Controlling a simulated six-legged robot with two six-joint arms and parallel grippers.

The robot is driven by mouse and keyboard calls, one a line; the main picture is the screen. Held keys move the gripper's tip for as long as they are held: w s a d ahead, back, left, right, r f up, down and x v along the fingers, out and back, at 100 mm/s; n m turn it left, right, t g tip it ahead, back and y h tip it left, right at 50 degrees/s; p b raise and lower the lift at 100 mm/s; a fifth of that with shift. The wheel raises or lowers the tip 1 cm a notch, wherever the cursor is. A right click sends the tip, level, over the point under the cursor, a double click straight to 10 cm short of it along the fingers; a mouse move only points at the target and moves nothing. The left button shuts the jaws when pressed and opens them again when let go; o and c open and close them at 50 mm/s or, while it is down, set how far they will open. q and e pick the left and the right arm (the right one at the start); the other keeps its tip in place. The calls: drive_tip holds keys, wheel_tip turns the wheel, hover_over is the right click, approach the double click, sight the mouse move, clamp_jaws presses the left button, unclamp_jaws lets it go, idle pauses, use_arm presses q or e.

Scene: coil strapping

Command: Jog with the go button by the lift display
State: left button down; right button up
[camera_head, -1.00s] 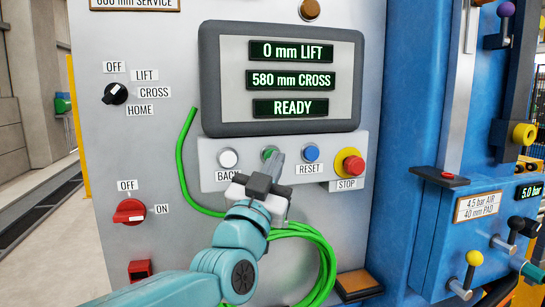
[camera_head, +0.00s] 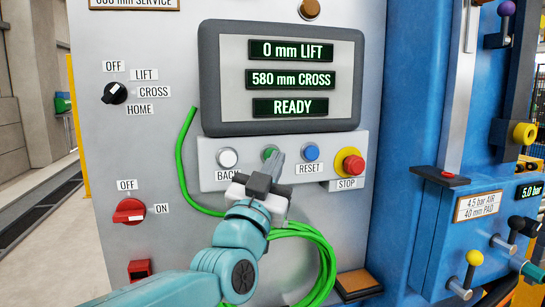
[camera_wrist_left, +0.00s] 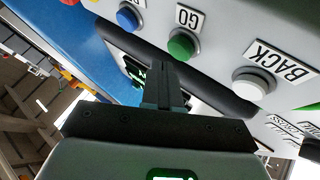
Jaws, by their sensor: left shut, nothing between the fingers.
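The green go button (camera_head: 269,152) sits on the button strip below the lift display (camera_head: 282,78), partly hidden by my fingertips in the head view. In the left wrist view the green button (camera_wrist_left: 181,45) shows whole beside its GO label. The display reads 0 mm LIFT, 580 mm CROSS, READY. My left gripper (camera_head: 277,160) is shut and empty, with its fingertips at the go button's lower right in the head view. In the left wrist view the shut fingers (camera_wrist_left: 158,75) end just short of the button; contact cannot be made out. My right gripper is not in view.
A white BACK button (camera_head: 228,158), a blue RESET button (camera_head: 311,152) and a red STOP button (camera_head: 352,165) share the strip. A black selector knob (camera_head: 115,93) and a red switch (camera_head: 129,211) are at left. A green hose (camera_head: 183,150) hangs below.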

use_arm(q)
drive_tip(key=shift+w, duration=0.15)
idle(0.7)
drive_tip(key=shift+w+a, duration=0.15)
drive_tip(key=shift+w, duration=0.15)
drive_tip(key=shift+w+a, duration=0.15)
drive_tip(key=shift+w, duration=0.3)
idle(0.7)
drive_tip(key=shift+s, duration=0.15)
idle(1.4)
drive_tip(key=shift+s+d+b, duration=0.3)
drive_tip(key=shift+s+b, duration=0.4)
drive_tip(key=shift+b, duration=0.1)
